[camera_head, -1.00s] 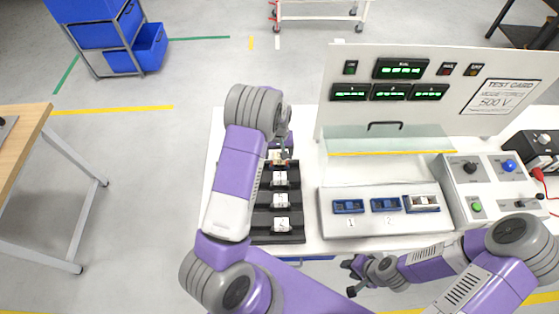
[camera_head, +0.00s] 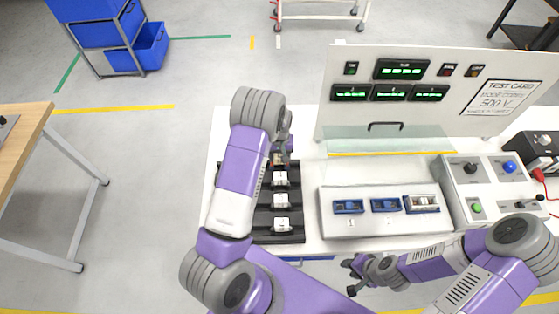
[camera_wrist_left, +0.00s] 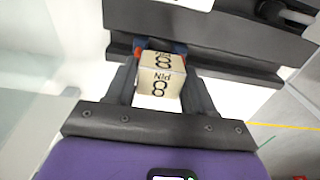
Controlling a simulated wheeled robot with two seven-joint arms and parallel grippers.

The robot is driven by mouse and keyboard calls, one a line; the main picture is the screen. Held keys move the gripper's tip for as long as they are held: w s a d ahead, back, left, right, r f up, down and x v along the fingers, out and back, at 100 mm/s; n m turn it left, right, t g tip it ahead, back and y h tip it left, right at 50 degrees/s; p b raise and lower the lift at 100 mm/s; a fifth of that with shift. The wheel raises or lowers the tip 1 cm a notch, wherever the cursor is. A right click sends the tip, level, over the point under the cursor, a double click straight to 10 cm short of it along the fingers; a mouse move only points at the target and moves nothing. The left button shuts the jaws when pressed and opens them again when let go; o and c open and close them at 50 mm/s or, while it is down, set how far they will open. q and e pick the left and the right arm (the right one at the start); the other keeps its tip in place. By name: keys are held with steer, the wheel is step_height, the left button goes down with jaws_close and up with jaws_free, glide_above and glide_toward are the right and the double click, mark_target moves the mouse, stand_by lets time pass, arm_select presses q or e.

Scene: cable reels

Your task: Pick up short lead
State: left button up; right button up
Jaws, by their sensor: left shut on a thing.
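My left gripper (camera_wrist_left: 158,88) is shut on a cream block marked "8 PIN" (camera_wrist_left: 160,75) in the left wrist view. A little blue and orange shows behind the block. In the head view this gripper (camera_head: 279,158) is at the far end of a black rack (camera_head: 262,222), and the arm hides most of what it holds. Whether the block has left its slot I cannot tell. No loose lead shows, and I cannot tell whether the block belongs to the short lead. My right gripper (camera_head: 352,276) is open and empty by the table's front edge.
Several white-labelled blocks (camera_head: 281,201) sit in the rack's nearer slots. To the right, a white fixture (camera_head: 365,229) holds blue sockets (camera_head: 348,207) under a raised clear cover (camera_head: 385,141). A display panel (camera_head: 431,112) stands behind, and a control box (camera_head: 462,195) at right.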

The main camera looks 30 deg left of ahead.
arm_select(q)
step_height(320, 180, up, 18)
steer(key=shift+b, duration=0.35)
stand_by(0.5)
